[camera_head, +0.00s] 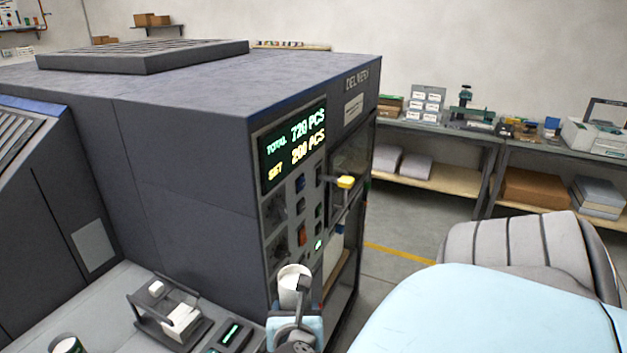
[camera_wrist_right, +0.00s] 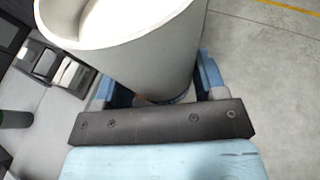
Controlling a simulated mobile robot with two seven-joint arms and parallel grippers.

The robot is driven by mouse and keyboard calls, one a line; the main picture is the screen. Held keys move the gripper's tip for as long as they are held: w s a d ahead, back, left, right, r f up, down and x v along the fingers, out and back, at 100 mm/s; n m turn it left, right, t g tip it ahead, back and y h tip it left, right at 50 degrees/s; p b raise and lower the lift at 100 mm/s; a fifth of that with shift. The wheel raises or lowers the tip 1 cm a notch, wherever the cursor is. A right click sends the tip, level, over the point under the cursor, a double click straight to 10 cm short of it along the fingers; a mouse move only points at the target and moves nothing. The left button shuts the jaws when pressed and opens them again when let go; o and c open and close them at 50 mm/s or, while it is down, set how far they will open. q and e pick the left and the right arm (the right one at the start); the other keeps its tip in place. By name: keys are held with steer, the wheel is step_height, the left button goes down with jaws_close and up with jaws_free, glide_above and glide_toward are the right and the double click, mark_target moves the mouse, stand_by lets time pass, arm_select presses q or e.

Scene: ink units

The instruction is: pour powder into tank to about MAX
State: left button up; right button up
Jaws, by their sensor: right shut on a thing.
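My right gripper (camera_head: 294,322) is shut on a pale cylindrical cup (camera_head: 294,284), held in front of the dark machine's control panel. In the right wrist view the cup (camera_wrist_right: 150,55) fills the top, between the blue fingers of the gripper (camera_wrist_right: 156,88). It looks slightly tilted there, and its open mouth shows a cream-white inside. I cannot tell whether that is powder or the cup's inner wall. I cannot make out a tank or a MAX mark. My left gripper is not in view.
The press delivery unit (camera_head: 185,150) stands close beside the cup, with a lit display (camera_head: 293,147) and a yellow-tipped part (camera_head: 345,182) jutting out. A small stand (camera_head: 170,312) and a dark can (camera_head: 68,345) are at lower left. Benches (camera_head: 440,130) stand behind; floor between is clear.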

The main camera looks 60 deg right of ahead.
arm_select(q)
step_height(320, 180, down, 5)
steer(key=b, duration=0.6)
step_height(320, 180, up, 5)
steer(key=p, duration=0.6)
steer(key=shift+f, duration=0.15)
arm_select(e)
steer(key=w+a+f+y, duration=0.1)
steer(key=w+a, duration=0.4)
steer(key=w, duration=0.5)
steer(key=w+a+f+y, duration=0.2)
steer(key=w+a+f, duration=0.2)
steer(key=w, duration=0.7)
steer(key=w+a+f+m+g+y, duration=0.1)
steer(key=w+a+f, duration=0.1)
steer(key=w+a, duration=0.4)
steer(key=w, duration=0.5)
steer(key=shift+f, duration=0.25)
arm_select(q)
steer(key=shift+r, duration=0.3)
arm_select(e)
steer(key=shift+r+y, duration=0.1)
steer(key=shift+y, duration=0.2)
